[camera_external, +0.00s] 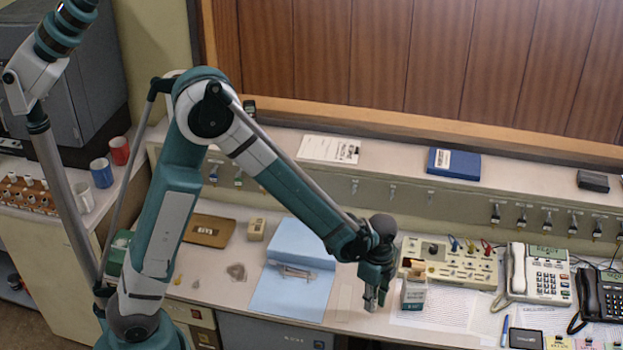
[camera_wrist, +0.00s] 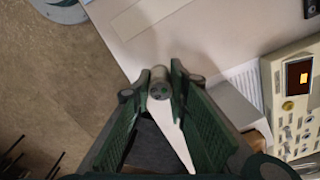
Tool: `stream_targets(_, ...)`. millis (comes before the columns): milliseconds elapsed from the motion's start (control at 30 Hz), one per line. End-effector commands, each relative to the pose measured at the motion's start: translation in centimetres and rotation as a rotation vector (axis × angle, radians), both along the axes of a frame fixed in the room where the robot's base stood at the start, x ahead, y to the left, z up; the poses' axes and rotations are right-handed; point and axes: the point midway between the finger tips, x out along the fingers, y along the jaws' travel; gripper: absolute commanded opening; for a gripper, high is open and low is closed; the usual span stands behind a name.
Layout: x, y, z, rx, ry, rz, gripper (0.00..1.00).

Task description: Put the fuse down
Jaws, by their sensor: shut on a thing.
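My gripper (camera_external: 373,287) points down over the front part of the desk, just left of a small open carton (camera_external: 414,296). In the wrist view my gripper (camera_wrist: 161,80) has its two green fingers closed on the fuse (camera_wrist: 160,91), a small grey cylinder seen end-on between the fingertips. In the external view the fuse (camera_external: 370,304) shows as a short grey piece under the fingers. I cannot tell whether its lower end touches the desk.
The desk's front edge is close, with floor (camera_wrist: 50,70) beyond it. A test panel (camera_external: 450,263) with knobs stands behind right, and telephones (camera_external: 536,273) farther right. A blue folder (camera_external: 290,292) lies left. A pale strip (camera_external: 344,300) lies beside the gripper.

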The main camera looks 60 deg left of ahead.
Motion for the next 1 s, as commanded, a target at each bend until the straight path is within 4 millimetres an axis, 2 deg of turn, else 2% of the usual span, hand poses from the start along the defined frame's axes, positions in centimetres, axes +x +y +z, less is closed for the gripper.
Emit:
stream_targets(300,0.0,0.0,-3.0,0.0,0.0,0.0,0.04)
stream_targets(800,0.0,0.0,-3.5,0.0,0.0,0.0,0.04)
stream_targets(833,0.0,0.0,-3.5,0.0,0.0,0.0,0.18)
stream_targets(900,0.0,0.0,-3.5,0.0,0.0,0.0,0.28)
stream_targets(933,0.0,0.0,-3.5,0.0,0.0,0.0,0.32)
stream_targets(1000,0.0,0.0,-3.5,0.0,0.0,0.0,0.32)
